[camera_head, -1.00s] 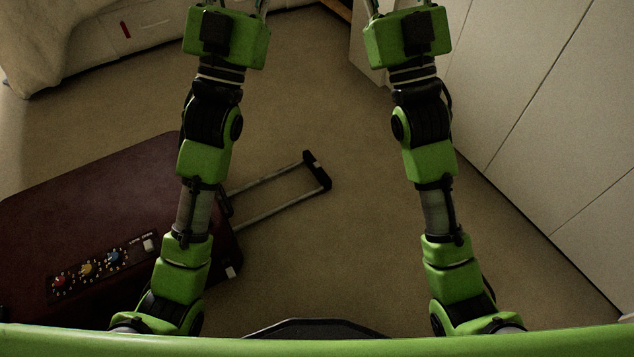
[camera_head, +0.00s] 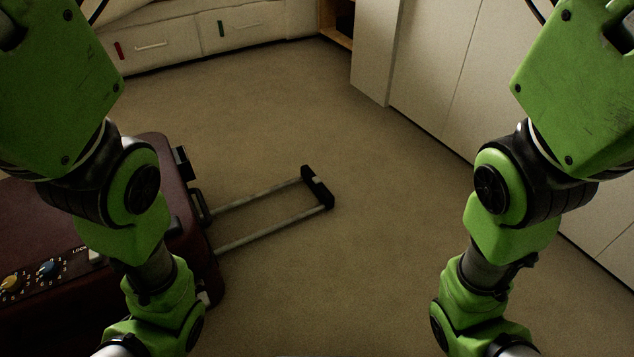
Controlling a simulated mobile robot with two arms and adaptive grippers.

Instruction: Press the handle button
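A dark red suitcase (camera_head: 190,225) lies on the carpet at the lower left, partly hidden behind my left arm. Its telescopic handle is pulled out to the right, with two grey rods ending in a black grip (camera_head: 318,187). A small light patch, which may be the button, shows on the grip (camera_head: 317,181). Dials and a lock panel (camera_head: 40,270) show on the suitcase at the left. Both my arms are raised on either side of the picture. Nothing of mine touches the handle.
A white drawer unit (camera_head: 190,44) with red and green marks stands at the back left. White cabinets (camera_head: 450,75) run along the right. The carpet (camera_head: 370,240) between the arms and around the handle is clear.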

